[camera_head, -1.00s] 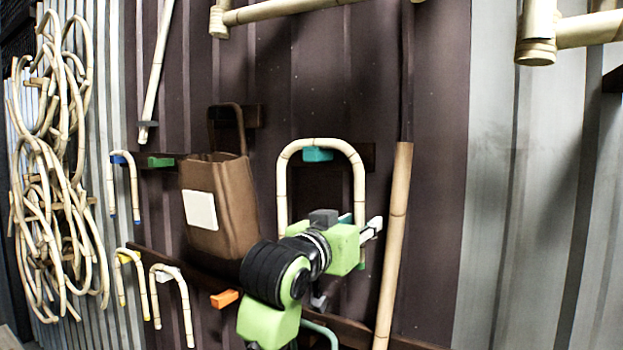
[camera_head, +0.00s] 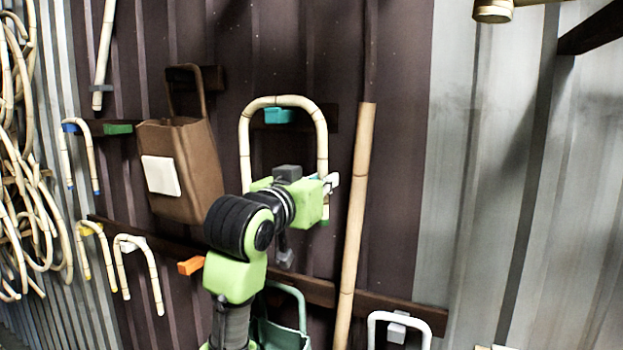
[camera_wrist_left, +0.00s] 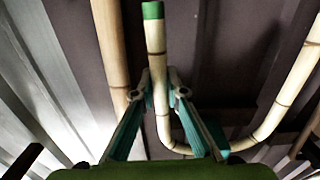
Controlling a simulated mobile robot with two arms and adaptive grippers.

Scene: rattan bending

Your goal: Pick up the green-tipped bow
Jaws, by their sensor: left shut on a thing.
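The green-tipped bow is a pale bamboo arch (camera_head: 283,101) hanging on the wall over a teal peg (camera_head: 279,116) in the head view. My left gripper (camera_head: 330,184) is at the lower part of its right leg. In the left wrist view the bow (camera_wrist_left: 155,42) shows its green end at the top. My left gripper's two fingers (camera_wrist_left: 158,88) are shut on that leg, one on each side. In the head view my arm hides the lower left leg. My right gripper is in neither view.
A straight bamboo pole (camera_head: 356,220) stands close to the right of my left gripper. A brown bag (camera_head: 200,195) hangs to the left. Smaller bows, an orange peg (camera_head: 191,266) and a white-grey loop (camera_head: 399,317) are lower down. The grey wall at right is mostly bare.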

